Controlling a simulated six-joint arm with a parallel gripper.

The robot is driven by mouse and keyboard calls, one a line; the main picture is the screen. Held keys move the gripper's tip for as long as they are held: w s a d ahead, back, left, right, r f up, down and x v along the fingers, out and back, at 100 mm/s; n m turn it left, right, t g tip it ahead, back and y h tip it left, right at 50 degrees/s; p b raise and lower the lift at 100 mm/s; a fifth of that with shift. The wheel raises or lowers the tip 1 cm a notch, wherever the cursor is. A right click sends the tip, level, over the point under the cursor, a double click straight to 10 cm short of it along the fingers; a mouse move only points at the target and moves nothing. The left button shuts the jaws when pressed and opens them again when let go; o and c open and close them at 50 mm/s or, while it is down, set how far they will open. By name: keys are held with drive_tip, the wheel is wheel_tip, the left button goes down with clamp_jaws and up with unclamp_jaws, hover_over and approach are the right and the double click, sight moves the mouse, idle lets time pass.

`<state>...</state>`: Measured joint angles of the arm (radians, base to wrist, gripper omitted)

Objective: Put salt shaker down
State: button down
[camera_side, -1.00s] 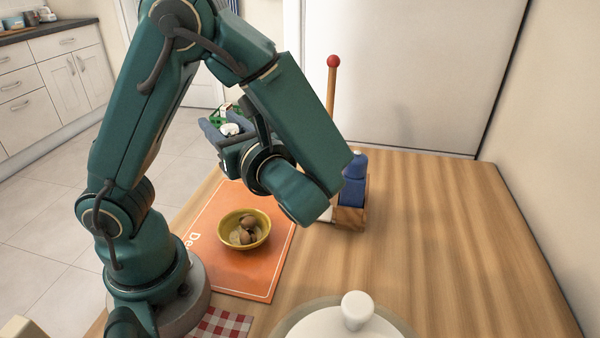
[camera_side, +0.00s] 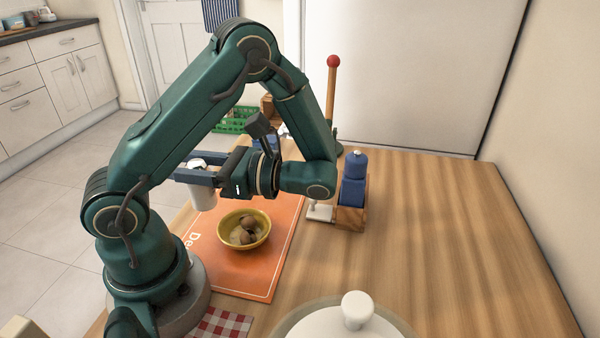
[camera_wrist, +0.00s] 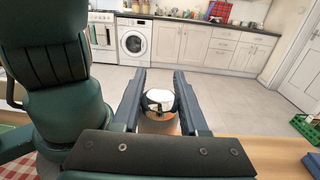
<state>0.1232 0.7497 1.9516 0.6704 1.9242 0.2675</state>
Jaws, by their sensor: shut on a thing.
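The salt shaker (camera_side: 203,196) is white with a dark-marked rounded top. My gripper (camera_side: 196,178) is shut on it near its top and holds it upright, to the left of the yellow bowl. From this angle I cannot tell how far its base is above the surface. In the wrist view the shaker's top (camera_wrist: 160,100) shows between the two dark fingers (camera_wrist: 159,96); its lower body is mostly hidden.
The yellow bowl (camera_side: 262,239) with brown items stands on the orange mat (camera_side: 255,279). A wooden holder (camera_side: 350,218) with a blue mill (camera_side: 354,182) stands to the right. A white-lidded pot (camera_side: 340,322) is at the front. The wooden table's right side is clear.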

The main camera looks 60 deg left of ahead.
drive_tip(key=w+d+f+n+g+h, duration=0.1)
drive_tip(key=d+n+h, duration=0.3)
drive_tip(key=n+h, duration=0.55)
drive_tip(key=w+d+f+n+h, duration=0.1)
drive_tip(key=d+n+h, duration=0.45)
drive_tip(key=h, duration=0.75)
drive_tip(key=w+a+r+n+t+h, duration=0.2)
drive_tip(key=w+r+n+t+h, duration=0.1)
drive_tip(key=w+n+t+h, duration=0.9)
drive_tip(key=shift+s+d+f+t+y, duration=0.3)
drive_tip(key=shift+d+f+y, duration=0.4)
drive_tip(key=shift+d+f, duration=1.2)
drive_tip(key=shift+s+d+f+t+y, duration=0.1)
drive_tip(key=shift+d+f+t+y, duration=0.5)
drive_tip(key=shift+d+f, duration=1.3)
drive_tip(key=shift+s+d+f+t+y, duration=0.2)
drive_tip(key=shift+d+f+y, duration=0.65)
drive_tip(key=shift+d+f, duration=1)
drive_tip(key=shift+f, duration=0.1)
drive_tip(key=shift+c, duration=2.2)
unclamp_jaws()
